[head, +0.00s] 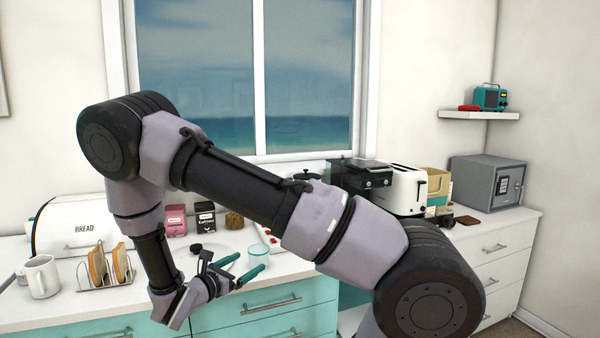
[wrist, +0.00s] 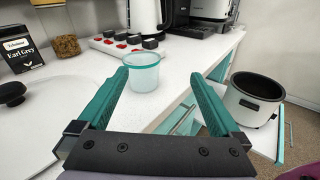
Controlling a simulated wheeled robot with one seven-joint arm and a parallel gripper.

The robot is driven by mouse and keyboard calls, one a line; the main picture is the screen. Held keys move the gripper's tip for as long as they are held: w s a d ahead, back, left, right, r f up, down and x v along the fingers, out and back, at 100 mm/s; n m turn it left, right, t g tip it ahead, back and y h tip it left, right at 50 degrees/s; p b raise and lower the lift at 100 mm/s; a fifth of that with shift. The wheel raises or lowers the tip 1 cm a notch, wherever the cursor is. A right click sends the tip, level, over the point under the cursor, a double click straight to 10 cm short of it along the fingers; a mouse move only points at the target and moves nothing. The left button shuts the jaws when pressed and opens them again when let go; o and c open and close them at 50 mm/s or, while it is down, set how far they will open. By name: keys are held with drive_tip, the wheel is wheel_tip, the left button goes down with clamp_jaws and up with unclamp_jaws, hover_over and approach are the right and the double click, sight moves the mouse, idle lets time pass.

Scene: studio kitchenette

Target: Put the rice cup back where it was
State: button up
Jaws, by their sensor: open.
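The rice cup, a clear cup with a teal rim, stands upright on the white counter. In the wrist view the rice cup (wrist: 143,76) is just ahead of my gripper (wrist: 157,76), between the lines of its teal fingers and nearer the left one. The fingers are spread wide with nothing held. In the head view my gripper (head: 249,263) is open over the counter's front edge, and the rice cup (head: 259,250) shows small and partly covered beside the fingers. A white rice cooker (wrist: 252,100) with a dark inner pot stands open, lower down at the right.
A black-knobbed lid (wrist: 10,92) lies on the counter at left. A black tea box (wrist: 18,50) and a brown jar (wrist: 66,46) stand behind. A power strip (wrist: 120,46) with red switches lies beyond the cup. A toast rack (head: 106,272) and mug (head: 42,276) are at left.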

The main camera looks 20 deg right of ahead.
drive_tip(key=s+d+r+m+g+y, duration=0.3)
drive_tip(key=s+d+r+m+g, duration=0.25)
drive_tip(key=r+m, duration=0.25)
drive_tip(key=s+d+r+m+g+y, duration=0.3)
drive_tip(key=s+d+r+m+g, duration=0.1)
drive_tip(key=d+r+m+g, duration=0.3)
drive_tip(key=s+r+m+t+y, duration=0.4)
drive_tip(key=r+m, duration=0.3)
drive_tip(key=r, duration=0.2)
drive_tip(key=s+r+m+t+y, duration=0.5)
drive_tip(key=s+r+m, duration=0.1)
drive_tip(key=r, duration=0.4)
drive_tip(key=shift+s+a+r+m, duration=0.2)
drive_tip(key=shift+s+a+m, duration=0.15)
drive_tip(key=shift+s, duration=0.3)
